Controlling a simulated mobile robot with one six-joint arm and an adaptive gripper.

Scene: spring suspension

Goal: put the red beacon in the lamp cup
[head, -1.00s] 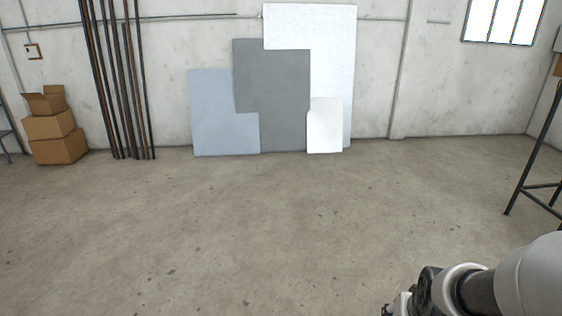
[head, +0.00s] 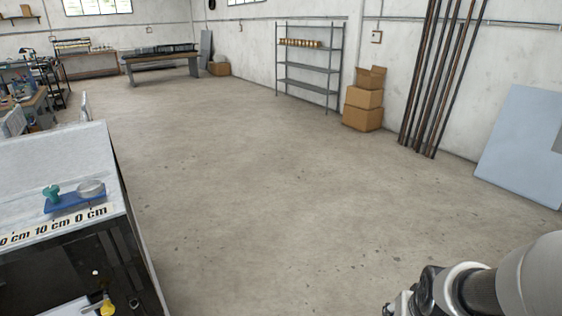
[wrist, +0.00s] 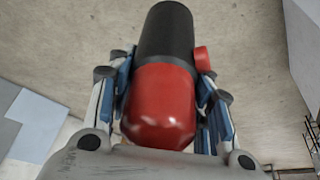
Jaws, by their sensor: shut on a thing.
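The red beacon (wrist: 162,105) is between the fingers of my gripper (wrist: 164,75) in the wrist view. It has a red rounded end toward the camera, a dark cylindrical far part and a small red knob on its right side. My gripper is shut on it, with bare floor behind. In the head view only part of my arm shows at the lower right; the beacon is not visible there. A round grey dish-like part (head: 90,187) sits on a blue base on a table at the left. I cannot tell whether it is the lamp cup.
The table (head: 50,150) has a centimetre scale along its front and a green knob-like part (head: 52,192) on the blue base. A yellow object (head: 107,306) is below it. Shelving (head: 308,68), boxes (head: 363,108) and pipes stand along the wall. The middle floor is clear.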

